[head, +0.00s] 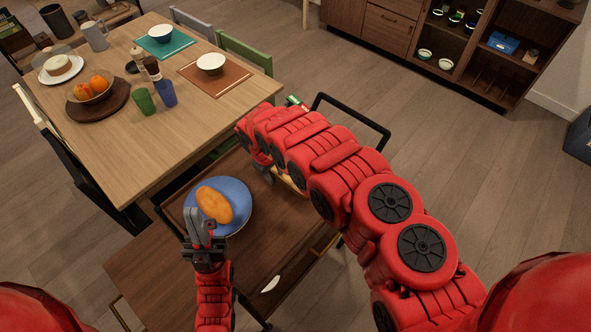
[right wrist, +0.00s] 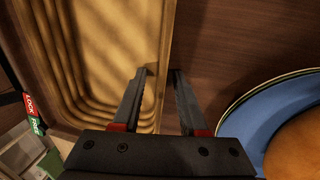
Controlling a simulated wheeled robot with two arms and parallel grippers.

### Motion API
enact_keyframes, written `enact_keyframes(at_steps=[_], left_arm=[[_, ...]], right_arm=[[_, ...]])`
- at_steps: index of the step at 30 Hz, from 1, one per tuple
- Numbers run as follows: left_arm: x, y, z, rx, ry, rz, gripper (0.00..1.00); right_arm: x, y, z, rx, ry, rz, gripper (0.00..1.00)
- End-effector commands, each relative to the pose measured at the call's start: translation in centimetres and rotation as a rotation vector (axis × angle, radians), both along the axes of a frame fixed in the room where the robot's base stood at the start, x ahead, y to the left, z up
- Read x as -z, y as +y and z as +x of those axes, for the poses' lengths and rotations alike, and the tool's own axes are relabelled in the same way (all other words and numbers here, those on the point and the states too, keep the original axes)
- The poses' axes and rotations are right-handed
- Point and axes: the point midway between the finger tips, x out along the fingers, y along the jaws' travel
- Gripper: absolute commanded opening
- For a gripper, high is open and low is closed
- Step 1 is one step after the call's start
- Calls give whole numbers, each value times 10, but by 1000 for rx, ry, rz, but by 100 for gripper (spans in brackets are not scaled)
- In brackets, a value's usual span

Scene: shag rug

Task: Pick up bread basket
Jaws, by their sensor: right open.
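The bread basket, a tan ribbed tray (right wrist: 110,40), fills the upper left of the right wrist view. In the head view only a small yellowish part of it (head: 289,182) shows on the cart, as my right arm covers the rest. My right gripper (right wrist: 160,72) is open, with its fingers on either side of the basket's right rim; I cannot tell if they touch it. It is partly hidden in the head view (head: 266,174). My left gripper (head: 200,218) points up in front of the blue plate; whether its jaws are parted is unclear.
The blue plate (head: 241,190) with an orange-brown loaf (head: 213,204) lies on the brown cart (head: 285,235), left of the basket. A dining table (head: 130,150) with dishes, fruit and cups stands behind left. A black cart handle (head: 352,117) rises behind my right arm.

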Motion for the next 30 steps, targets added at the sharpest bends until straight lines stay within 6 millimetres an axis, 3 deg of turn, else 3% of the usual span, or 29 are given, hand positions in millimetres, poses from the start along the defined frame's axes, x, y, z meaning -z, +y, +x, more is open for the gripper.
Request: enact_keyframes(at_steps=[2,9,30], left_arm=[[-1,0,0,0,0,0,0],[-1,0,0,0,0,0,0],[-1,0,0,0,0,0,0]], right_arm=[[-1,0,0,0,0,0,41],[-1,0,0,0,0,0,0],[-1,0,0,0,1,1,0]])
